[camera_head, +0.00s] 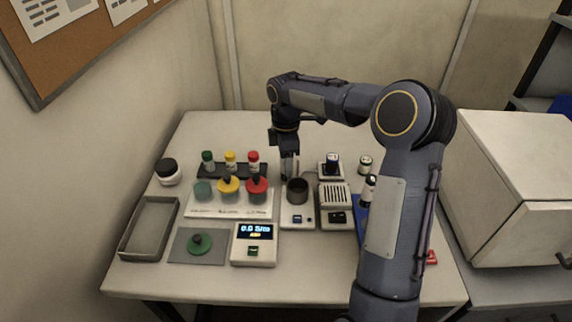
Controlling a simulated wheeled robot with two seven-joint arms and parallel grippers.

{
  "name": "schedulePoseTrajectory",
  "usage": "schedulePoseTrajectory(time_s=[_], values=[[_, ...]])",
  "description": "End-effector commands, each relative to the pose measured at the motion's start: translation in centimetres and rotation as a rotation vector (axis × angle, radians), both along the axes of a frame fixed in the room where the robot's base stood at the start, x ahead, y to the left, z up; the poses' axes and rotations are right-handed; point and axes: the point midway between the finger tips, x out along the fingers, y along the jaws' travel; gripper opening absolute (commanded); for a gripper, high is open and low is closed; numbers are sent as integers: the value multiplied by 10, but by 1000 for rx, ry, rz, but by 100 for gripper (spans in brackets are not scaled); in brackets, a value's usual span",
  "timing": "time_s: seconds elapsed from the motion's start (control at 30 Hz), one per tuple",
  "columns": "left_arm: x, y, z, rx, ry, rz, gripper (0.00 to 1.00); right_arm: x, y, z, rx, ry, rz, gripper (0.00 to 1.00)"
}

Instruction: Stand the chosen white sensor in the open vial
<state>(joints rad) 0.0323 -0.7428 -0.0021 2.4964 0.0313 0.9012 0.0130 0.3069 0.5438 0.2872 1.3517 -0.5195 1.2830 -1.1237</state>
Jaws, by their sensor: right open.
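My right gripper (290,168) points down at the back middle of the table. Its fingers are open, just behind a dark, open-topped round cup (297,186) on a white device. I cannot tell whether anything stands between them. A small white cylinder with a dark band (369,188) stands by a blue tray, partly hidden by my right arm. Another white cylinder with a dark top (365,163) stands behind it. Which of these is the chosen sensor, and which thing is the open vial, I cannot tell. My left gripper is not in view.
Green-, yellow- and red-capped vials stand in a black rack (213,171), behind a white panel (207,209) with coloured knobs. A display box (253,253), grey tray (132,251) and dark-lidded jar (168,172) are nearby.

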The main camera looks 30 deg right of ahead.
Motion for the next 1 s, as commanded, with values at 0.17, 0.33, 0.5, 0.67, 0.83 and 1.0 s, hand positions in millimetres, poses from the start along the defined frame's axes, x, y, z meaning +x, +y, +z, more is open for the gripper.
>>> schedulePoseTrajectory(time_s=[0.17,0.33,0.5,0.67,0.83,1.0], values=[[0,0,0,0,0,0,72,0,0,-4,0,-1,0,54],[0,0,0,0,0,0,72,0,0,-4,0,-1,0,45],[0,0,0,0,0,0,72,0,0,-4,0,-1,0,23],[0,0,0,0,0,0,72,0,0,-3,0,-1,0,2],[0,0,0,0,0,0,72,0,0,-3,0,-2,0,0],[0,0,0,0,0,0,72,1,0,1,0,-3,0,0]])
